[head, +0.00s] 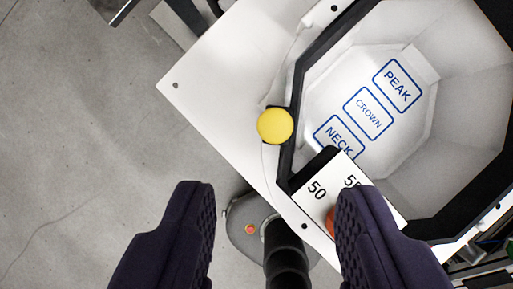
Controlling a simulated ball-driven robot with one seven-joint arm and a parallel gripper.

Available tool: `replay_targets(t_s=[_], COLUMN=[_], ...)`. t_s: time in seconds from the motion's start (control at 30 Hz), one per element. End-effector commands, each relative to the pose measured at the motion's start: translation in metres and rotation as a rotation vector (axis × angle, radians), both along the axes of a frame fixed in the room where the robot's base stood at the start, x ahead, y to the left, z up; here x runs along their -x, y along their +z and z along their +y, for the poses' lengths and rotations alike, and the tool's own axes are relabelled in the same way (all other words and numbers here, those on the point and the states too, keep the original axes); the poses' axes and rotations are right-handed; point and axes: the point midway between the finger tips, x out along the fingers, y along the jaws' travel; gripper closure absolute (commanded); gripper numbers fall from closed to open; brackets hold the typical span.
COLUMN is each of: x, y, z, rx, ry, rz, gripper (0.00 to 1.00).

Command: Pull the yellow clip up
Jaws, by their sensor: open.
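The yellow clip (275,126) shows in the head view as a round yellow disc seen from above. It sits at the left outer edge of a black-rimmed octagonal frame, above a white panel. My gripper (275,215) is open, with its two dark purple padded fingers wide apart at the bottom of the view. The clip lies beyond the fingertips in the picture, roughly midway between them, and nothing is between the fingers' pads that I can see held.
The octagonal shell (450,110) has a black rim and a white inside marked PEAK, CROWN and NECK. A white scale plate (318,190) with 50 and 55 is partly behind my right finger. A white panel (225,85) lies left, over grey floor (70,130).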

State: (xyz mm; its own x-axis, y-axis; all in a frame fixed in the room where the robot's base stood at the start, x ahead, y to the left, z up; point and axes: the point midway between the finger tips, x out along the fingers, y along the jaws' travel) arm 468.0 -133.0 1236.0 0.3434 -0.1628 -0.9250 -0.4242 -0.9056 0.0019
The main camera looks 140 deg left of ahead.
Motion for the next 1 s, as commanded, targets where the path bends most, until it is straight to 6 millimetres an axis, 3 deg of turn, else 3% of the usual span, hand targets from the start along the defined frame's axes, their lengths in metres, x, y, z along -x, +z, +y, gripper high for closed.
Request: replay_targets(t_s=[0.2, 0.4, 0.73, 0.77, 0.93, 1.0], x=[-0.012, -0.023, -0.026, -0.026, -0.026, -0.026], y=[-0.038, -0.062, -0.067, -0.067, -0.067, -0.067], z=[-0.006, -0.01, -0.011, -0.011, -0.011, -0.011], rx=[-0.001, 0.0, 0.0, 0.0, 0.0, 0.0], ry=[-0.001, 0.0, 0.001, 0.001, 0.001, 0.001], rz=[0.004, 0.0, -0.002, -0.002, -0.002, -0.002], gripper=[0.53, 0.53, 0.53, 0.56, 0.95, 1.0])
